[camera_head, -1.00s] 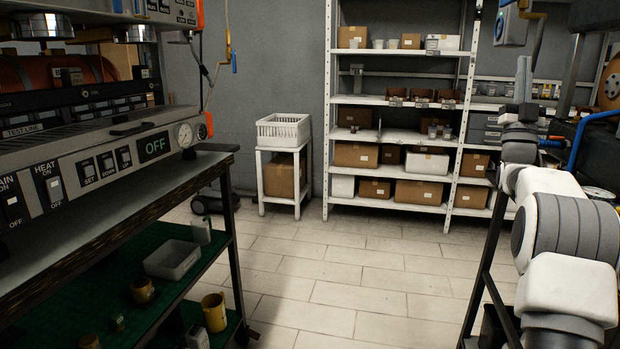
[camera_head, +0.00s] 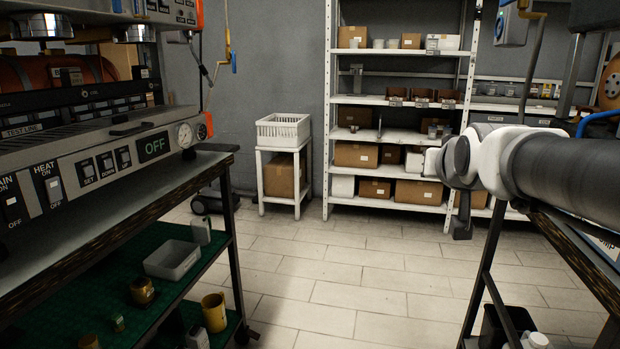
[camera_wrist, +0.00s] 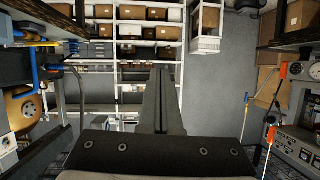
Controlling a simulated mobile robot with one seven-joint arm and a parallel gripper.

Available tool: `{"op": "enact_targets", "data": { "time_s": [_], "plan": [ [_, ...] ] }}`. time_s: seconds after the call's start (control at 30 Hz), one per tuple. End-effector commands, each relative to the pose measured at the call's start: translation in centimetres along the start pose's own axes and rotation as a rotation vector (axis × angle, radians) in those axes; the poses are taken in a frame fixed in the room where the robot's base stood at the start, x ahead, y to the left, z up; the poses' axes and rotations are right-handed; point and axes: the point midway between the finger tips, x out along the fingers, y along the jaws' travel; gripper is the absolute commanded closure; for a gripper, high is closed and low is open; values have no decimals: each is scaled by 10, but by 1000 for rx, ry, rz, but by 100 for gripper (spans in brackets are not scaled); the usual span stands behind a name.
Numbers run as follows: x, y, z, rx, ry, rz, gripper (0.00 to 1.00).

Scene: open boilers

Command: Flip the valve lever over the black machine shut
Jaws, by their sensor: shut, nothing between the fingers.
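One valve lever with a blue grip (camera_head: 234,62) hangs from a yellow pipe on the back wall, right of the machine with the OFF display. I cannot tell whether that blue part is a lever. The wrist view is upside down. It shows the wall lever (camera_wrist: 247,98) at right and blue and yellow parts (camera_wrist: 27,70) at left. My gripper (camera_wrist: 160,76) is shut and empty, pointing toward the shelves, apart from both.
White shelves (camera_head: 400,138) with boxes and a stand with a white basket (camera_head: 284,131) stand at the back. Another bench frame (camera_head: 488,270) is at right. The tiled floor (camera_head: 340,265) between is clear.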

Motion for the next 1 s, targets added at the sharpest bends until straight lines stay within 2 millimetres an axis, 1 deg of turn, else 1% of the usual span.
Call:
{"op": "enact_targets", "data": {
  "time_s": [0.03,0.07,0.1,0.17,0.2,0.27,0.3,0.37,0.4,0.47,0.5,0.53,0.77,1.0],
  "plan": [
    [-20,-7,29,-15,-75,-13,100],
    [-30,-10,47,-25,-125,-20,100],
    [-44,-13,71,-39,-188,-28,100],
    [-65,-17,106,-61,-281,-40,100],
    [-79,-18,128,-74,-339,-47,100],
    [-99,-20,160,-95,-422,-58,100],
    [-112,-20,179,-109,-474,-65,100],
    [-131,-19,208,-130,-549,-74,100],
    [-144,-19,226,-143,-596,-80,100],
    [-162,-17,253,-163,-668,-88,100],
    [-173,-16,259,-174,-702,-92,100],
    [-176,-17,242,-170,-695,-90,100],
    [-194,-20,193,-168,-692,-88,100],
    [-217,-24,135,-167,-691,-88,100]
  ]
}}
